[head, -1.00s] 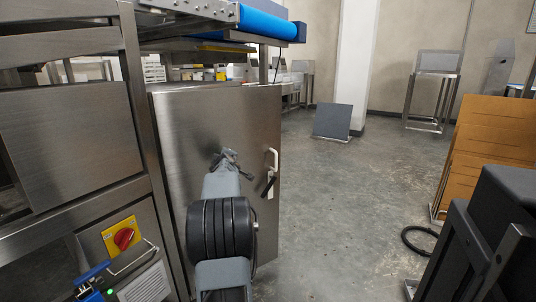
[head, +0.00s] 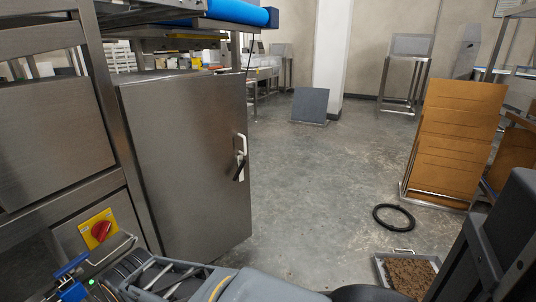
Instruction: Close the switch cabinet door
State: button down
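The switch cabinet door (head: 190,165) is a plain brushed-steel panel left of centre in the head view. It stands beside the machine frame's steel post, its far right edge over open floor. A white handle with a black lever (head: 240,157) sits near that right edge. The cabinet's inside is hidden, so how far the door stands open cannot be told. My arm lies low across the bottom of the view, its end, with my gripper (head: 145,276), toward the lower left, below the door and apart from the handle. The fingers are not clear, and nothing held is visible.
A red rotary switch (head: 101,231) on a yellow plate sits at lower left. A blue conveyor end (head: 238,13) overhangs the door. Floor right of the door is clear up to a black ring (head: 393,217), a tray of brown bits (head: 382,262) and tan boards (head: 458,140).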

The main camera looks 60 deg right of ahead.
aim_at(189, 136)
jog(key=z, duration=0.15)
jog(key=k, duration=0.3)
jog(key=z, duration=1.2)
jog(key=i, duration=0.65)
jog(key=u, duration=0.5)
